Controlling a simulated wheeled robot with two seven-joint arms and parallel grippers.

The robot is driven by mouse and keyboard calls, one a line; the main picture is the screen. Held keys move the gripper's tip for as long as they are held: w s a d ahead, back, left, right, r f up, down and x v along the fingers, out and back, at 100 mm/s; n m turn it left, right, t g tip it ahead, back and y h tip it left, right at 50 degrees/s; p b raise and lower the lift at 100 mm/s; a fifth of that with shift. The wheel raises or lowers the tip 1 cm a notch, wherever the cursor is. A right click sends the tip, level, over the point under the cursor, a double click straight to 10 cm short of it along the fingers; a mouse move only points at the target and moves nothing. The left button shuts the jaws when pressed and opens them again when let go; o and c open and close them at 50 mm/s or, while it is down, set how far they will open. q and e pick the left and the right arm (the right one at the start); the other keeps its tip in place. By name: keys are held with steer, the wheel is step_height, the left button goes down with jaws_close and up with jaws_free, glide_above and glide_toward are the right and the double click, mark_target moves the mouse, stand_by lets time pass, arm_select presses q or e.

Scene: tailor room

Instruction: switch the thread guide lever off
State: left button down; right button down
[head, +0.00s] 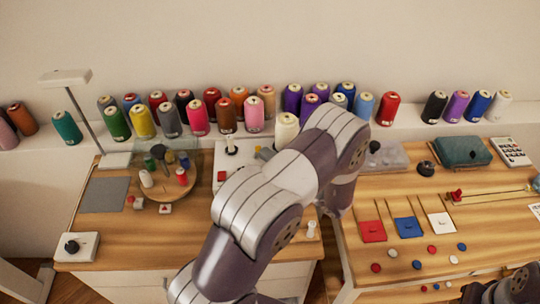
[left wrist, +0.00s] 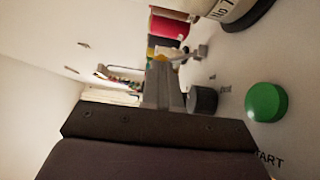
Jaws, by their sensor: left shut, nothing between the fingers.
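My left gripper (left wrist: 162,80) shows in the left wrist view as a dark bar with grey fingers, shut and empty. Its tips are close to a small grey lever-like part (left wrist: 190,53) with a yellow piece beside it; I cannot tell whether they touch. That part may be the thread guide lever, but its setting is not clear. In the head view my left arm covers much of the white machine panel (head: 222,158), and the gripper is mostly hidden behind it. My right gripper is not in view; only a dark piece of my right arm shows at bottom right.
A green START button (left wrist: 266,102) and a dark knob (left wrist: 203,100) are near the fingers. A red button (head: 222,176) is on the panel. Several thread spools line the back shelf (head: 410,130). The right table (head: 480,225) holds coloured squares and buttons.

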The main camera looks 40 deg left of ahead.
arm_select(q)
steer(key=shift+r, duration=0.1)
steer(key=shift+w+a+r+p, duration=0.1)
steer(key=shift+r+p, duration=0.05)
steer(key=shift+p, duration=0.25)
steer(key=shift+w+r+m+h, duration=0.1)
steer(key=shift+m+h, duration=0.2)
steer(key=shift+h, duration=0.1)
steer(key=h+p, duration=0.1)
steer(key=p, duration=0.1)
steer(key=w+a+r+m+p, duration=0.1)
steer(key=shift+r+m+g+h+p, duration=0.25)
steer(key=shift+m+g+h+p, duration=0.05)
steer(key=shift+g+h+p, duration=0.1)
steer(key=shift+w+a+r+h+p, duration=0.1)
steer(key=shift+w+a+h+p, duration=0.1)
steer(key=shift+h+p, duration=0.15)
steer(key=shift+w+a+m+g+h+p, duration=0.25)
steer(key=shift+w+m+g+h+p, duration=0.15)
steer(key=shift+m, duration=0.3)
steer(key=shift+w+a, duration=0.25)
